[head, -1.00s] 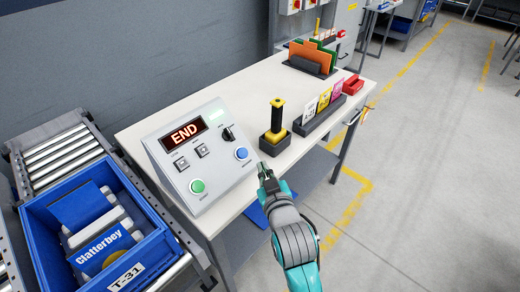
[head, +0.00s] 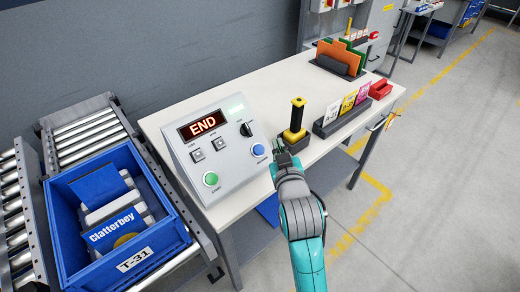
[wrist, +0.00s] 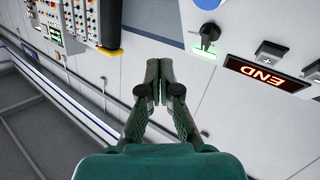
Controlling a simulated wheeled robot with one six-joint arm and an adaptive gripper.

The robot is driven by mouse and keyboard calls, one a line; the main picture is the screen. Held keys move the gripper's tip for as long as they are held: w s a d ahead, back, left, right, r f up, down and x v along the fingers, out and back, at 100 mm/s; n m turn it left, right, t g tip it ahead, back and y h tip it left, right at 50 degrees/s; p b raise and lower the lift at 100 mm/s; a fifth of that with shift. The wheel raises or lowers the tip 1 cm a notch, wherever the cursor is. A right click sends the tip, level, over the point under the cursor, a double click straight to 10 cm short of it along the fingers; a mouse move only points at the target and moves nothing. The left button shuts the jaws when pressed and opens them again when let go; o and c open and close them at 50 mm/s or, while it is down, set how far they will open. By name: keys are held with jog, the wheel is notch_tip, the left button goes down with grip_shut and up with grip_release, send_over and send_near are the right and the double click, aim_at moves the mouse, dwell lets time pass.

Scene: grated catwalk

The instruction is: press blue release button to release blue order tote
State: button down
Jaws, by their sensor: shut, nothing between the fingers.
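The blue button (head: 258,150) is on the right side of a sloped grey control box (head: 225,165) on the table. It also shows at the top of the wrist view (wrist: 207,3), partly cut off. My gripper (head: 279,146) is shut and empty, just right of the blue button in the head view; I cannot tell its exact gap to the panel. In the wrist view the closed fingertips (wrist: 159,64) are below and left of the button. The blue tote (head: 118,225), labelled T-31, sits on the roller conveyor at left with several packages inside, one marked Clatterbey.
A green button (head: 211,179), two square buttons, a black rotary switch (head: 246,129) and a red END display (head: 203,124) share the panel.

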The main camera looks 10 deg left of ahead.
aim_at(260, 146)
jog(key=w+a+f, duration=0.3)
jog(key=a+f, duration=0.1)
jog(key=f, duration=0.1)
jog(key=shift+w+f, duration=0.15)
jog(key=shift+a+f, duration=0.15)
jog(key=shift+a, duration=0.1)
dwell(1.4)
jog(key=shift+w+a+f, duration=0.1)
jog(key=shift+w+f, duration=0.05)
jog(key=shift+w+a+f, duration=0.35)
jog(key=shift+a+f, duration=0.1)
jog(key=shift+f, duration=0.15)
dwell(1.5)
jog(key=shift+d+r, duration=0.1)
jog(key=shift+s+d+r, duration=0.55)
jog(key=shift+d+r, duration=0.05)
jog(key=shift+r, duration=0.15)
jog(key=shift+s+d+r, duration=0.55)
jog(key=shift+d+r, duration=0.15)
jog(key=shift+r, duration=0.2)
jog(key=shift+s+d+r, duration=0.55)
jog(key=shift+d+r, duration=0.15)
jog(key=shift+r, duration=0.2)
